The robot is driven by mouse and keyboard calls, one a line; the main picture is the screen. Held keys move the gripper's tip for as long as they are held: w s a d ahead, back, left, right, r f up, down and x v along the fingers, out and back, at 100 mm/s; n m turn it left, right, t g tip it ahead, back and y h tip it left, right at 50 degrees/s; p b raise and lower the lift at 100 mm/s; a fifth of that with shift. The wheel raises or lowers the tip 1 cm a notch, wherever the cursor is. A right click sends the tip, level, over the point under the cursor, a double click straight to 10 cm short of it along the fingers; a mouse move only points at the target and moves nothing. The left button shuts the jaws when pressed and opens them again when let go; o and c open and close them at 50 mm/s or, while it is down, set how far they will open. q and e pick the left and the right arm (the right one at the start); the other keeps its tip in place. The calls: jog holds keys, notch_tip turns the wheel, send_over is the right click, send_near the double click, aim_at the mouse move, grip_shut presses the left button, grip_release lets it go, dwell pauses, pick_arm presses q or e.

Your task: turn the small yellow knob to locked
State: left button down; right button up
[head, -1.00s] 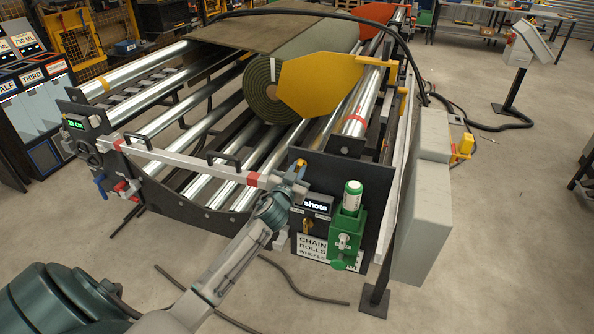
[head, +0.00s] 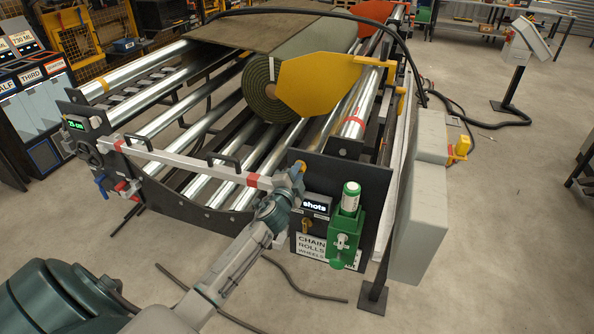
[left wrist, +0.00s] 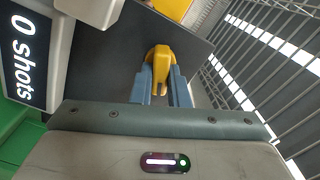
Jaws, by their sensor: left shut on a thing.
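The small yellow knob (left wrist: 159,60) sits on the dark panel (left wrist: 125,40) in the left wrist view, between the blue-grey fingers of my left gripper (left wrist: 161,86). The fingers are shut on it from both sides. In the head view my left gripper (head: 296,179) is at the upper left corner of the dark front panel (head: 372,190), above the shots display (head: 315,204). The gripper covers most of the knob there. The display reads "0 shots" in the left wrist view (left wrist: 22,55). I cannot read any lock marking. My right gripper is not in view.
A white bar with red bands (head: 190,162) runs left from my gripper. A grey cabinet (head: 418,215) stands at the right.

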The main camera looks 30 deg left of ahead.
pick_arm(q)
jog(key=shift+f+m+p, duration=0.1)
jog(key=shift+m+p, duration=0.45)
jog(key=shift+m, duration=1.75)
jog(key=c, duration=1.4)
grip_release()
jog(key=shift+s, duration=0.1)
